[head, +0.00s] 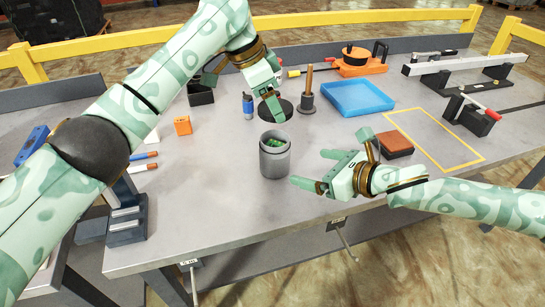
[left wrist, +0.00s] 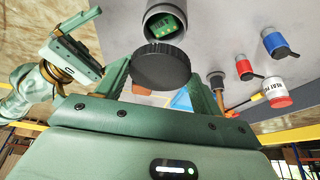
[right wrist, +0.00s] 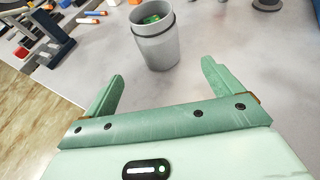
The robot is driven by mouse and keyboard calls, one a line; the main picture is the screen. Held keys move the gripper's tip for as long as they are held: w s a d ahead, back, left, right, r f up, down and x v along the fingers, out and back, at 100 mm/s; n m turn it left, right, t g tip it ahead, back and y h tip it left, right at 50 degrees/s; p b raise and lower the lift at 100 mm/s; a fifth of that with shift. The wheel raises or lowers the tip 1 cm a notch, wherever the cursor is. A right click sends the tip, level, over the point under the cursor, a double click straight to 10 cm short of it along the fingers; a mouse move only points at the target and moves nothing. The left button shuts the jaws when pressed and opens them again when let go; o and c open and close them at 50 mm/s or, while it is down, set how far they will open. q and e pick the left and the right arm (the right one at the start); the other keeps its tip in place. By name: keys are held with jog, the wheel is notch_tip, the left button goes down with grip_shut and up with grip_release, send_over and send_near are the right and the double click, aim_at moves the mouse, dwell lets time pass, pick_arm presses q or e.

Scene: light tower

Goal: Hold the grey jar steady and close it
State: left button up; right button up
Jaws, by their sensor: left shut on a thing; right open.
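The grey jar (head: 274,164) stands upright and open on the table, with something green inside. It also shows in the right wrist view (right wrist: 157,48) and at the top of the left wrist view (left wrist: 173,38). My left gripper (head: 270,98) is shut on a round black lid (head: 284,112), behind the jar and apart from it. In the left wrist view the lid (left wrist: 161,68) sits between the fingertips. My right gripper (head: 312,169) is open and empty, just right of the jar. In the right wrist view its fingers point toward the jar without touching it.
A wooden-handled tool in a dark stand (head: 307,97) and a blue bottle (head: 248,106) stand near the lid. A blue tray (head: 358,98) is behind right, and a brown block (head: 395,145) lies beyond my right gripper.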

aim_at(275, 154)
jog(key=x, duration=1.2)
jog(key=shift+c, duration=0.2)
jog(key=c, duration=1.3)
pick_arm(q)
jog(key=shift+f, duration=2.45)
pick_arm(e)
jog(key=shift+c, duration=0.2)
pick_arm(q)
jog(key=shift+f, duration=0.9)
jog(key=shift+f, duration=0.55)
